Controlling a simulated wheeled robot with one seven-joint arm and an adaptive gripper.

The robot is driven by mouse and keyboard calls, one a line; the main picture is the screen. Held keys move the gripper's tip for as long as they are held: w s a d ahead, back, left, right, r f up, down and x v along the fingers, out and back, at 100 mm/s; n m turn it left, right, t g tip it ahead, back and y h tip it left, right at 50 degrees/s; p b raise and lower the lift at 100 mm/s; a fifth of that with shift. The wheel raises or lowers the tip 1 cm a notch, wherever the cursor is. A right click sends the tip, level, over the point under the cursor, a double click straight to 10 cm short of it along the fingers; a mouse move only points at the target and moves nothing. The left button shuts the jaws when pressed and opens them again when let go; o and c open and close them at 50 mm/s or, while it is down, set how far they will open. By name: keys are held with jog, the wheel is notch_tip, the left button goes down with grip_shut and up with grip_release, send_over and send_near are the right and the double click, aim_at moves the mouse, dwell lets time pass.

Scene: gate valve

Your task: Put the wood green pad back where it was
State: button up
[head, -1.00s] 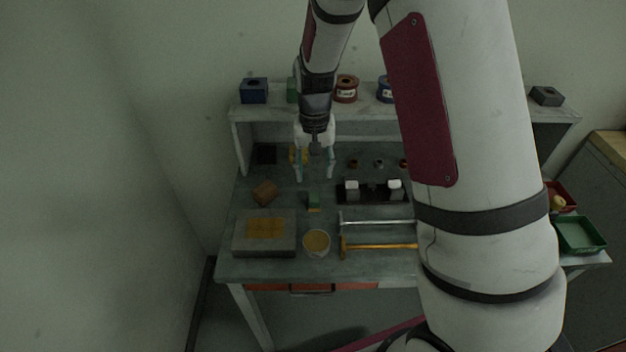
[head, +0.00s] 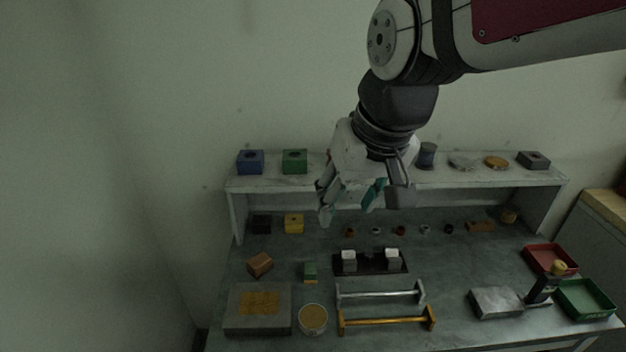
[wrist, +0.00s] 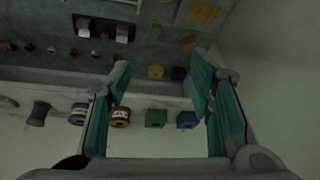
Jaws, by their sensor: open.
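A small block with a green top and a yellowish wood-coloured lower part, which looks like the wood green pad (head: 310,271), sits on the bench. It is between a tilted brown block (head: 260,263) and a black stand (head: 369,263). My gripper (head: 350,201) is open and empty, raised in front of the upper shelf and well above and behind the pad. In the wrist view my gripper (wrist: 160,88) shows its teal fingers spread wide with nothing between them touching either finger. The pad is small and dim near the top there.
On the shelf stand a blue block (head: 250,161), a green block (head: 295,161) and spools, partly hidden by my gripper. A grey plate (head: 235,317), round tin (head: 312,319), silver handle (head: 380,295) and gold handle (head: 387,320) occupy the front. Trays (head: 585,299) are at right.

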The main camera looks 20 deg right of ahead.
jog(key=s+r+n+t, duration=0.1)
jog(key=s, duration=0.6)
jog(key=shift+s+d+r, duration=0.15)
jog(key=shift+s+r, duration=0.2)
jog(key=shift+w+f, duration=0.1)
dwell(0.7)
